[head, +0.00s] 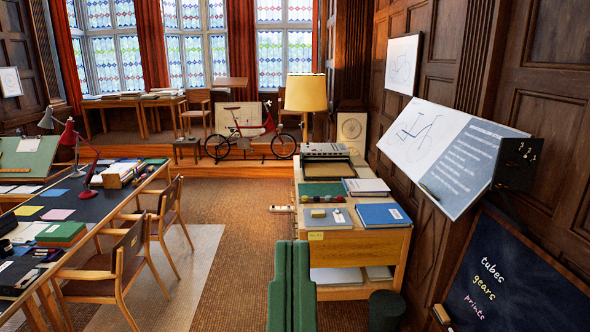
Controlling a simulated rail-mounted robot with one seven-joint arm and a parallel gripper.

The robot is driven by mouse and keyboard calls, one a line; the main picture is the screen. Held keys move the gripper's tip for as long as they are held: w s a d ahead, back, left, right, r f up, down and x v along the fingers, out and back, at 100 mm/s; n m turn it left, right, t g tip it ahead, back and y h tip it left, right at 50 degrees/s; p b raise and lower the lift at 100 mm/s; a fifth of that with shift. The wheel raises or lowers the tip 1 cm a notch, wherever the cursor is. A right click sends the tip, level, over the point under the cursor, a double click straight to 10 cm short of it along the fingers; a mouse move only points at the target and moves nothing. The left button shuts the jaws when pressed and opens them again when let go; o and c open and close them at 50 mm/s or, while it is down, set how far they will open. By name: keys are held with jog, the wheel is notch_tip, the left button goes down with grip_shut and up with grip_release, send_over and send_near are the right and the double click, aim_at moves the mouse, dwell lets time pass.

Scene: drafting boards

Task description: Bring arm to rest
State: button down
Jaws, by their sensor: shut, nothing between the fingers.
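My gripper is not in the head view, and I cannot make out any fingers. What my arm is near or touching is hidden from this view. A wooden cabinet (375,243) stands ahead, right of centre. On its top lie a blue book (383,214), a grey-blue board (326,217) with small items on it, and a green pad (322,189). A yellow-shaded lamp (305,93) rises behind it.
A long dark-topped table (88,213) with wooden chairs (128,262) stands on the left. A tilted drafting board (445,155) and a blackboard (515,285) line the right wall. A red bicycle (250,136) stands at the back. Carpet (235,195) lies open between table and cabinet.

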notch_tip(320, 180, up, 14)
jog(key=p, duration=0.9)
jog(key=shift+f, duration=0.2)
jog(key=shift+a+f, duration=0.1)
